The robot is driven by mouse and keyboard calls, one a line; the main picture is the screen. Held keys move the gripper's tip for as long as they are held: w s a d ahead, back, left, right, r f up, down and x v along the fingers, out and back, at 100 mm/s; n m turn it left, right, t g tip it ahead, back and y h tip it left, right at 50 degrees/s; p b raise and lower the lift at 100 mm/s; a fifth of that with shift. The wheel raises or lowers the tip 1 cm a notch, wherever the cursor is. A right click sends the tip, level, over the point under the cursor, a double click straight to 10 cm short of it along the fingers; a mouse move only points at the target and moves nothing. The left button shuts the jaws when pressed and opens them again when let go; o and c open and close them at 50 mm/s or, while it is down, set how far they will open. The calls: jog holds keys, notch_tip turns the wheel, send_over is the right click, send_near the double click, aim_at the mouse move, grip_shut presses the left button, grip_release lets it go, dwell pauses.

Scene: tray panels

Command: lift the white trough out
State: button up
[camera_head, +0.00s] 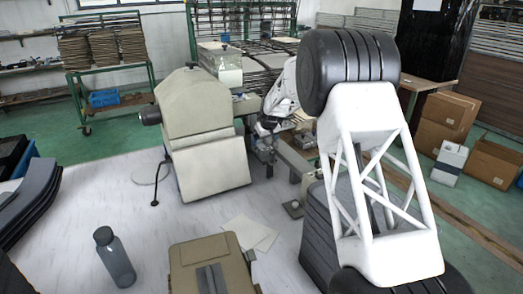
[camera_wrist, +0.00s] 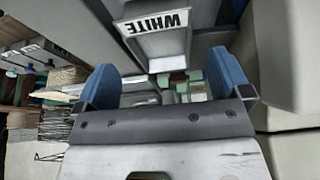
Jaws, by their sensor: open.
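The trough labelled WHITE shows in the wrist view at the top centre, as a pale grey box front (camera_wrist: 160,47) with a black-on-white label that reads upside down. My gripper (camera_wrist: 166,80) is open, with its two blue fingertips apart at left and right. The trough front lies beyond and between the fingertips in the picture, and I see no contact. I see nothing held between the fingers. In the head view I cannot pick out the trough or the fingertips; my arm and the beige housing crowd that spot.
A large beige housing (camera_head: 200,115) stands on the pale table (camera_head: 85,195). A dark bottle (camera_head: 115,258), a tan case (camera_head: 212,262) and paper sheets (camera_head: 250,233) are nearer. Dark stacked sheets (camera_head: 35,200) lie at the left edge. Clear table lies between the bottle and the housing.

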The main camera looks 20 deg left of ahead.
aim_at(262, 145)
jog(key=shift+f, duration=0.15)
jog(key=shift+a+x, duration=0.1)
jog(key=shift+x, duration=1.15)
jog(key=shift+a+x, duration=0.15)
jog(key=shift+x, duration=1.1)
jog(key=c, duration=1.2)
jog(key=shift+r, duration=0.25)
jog(key=shift+r, duration=4.9)
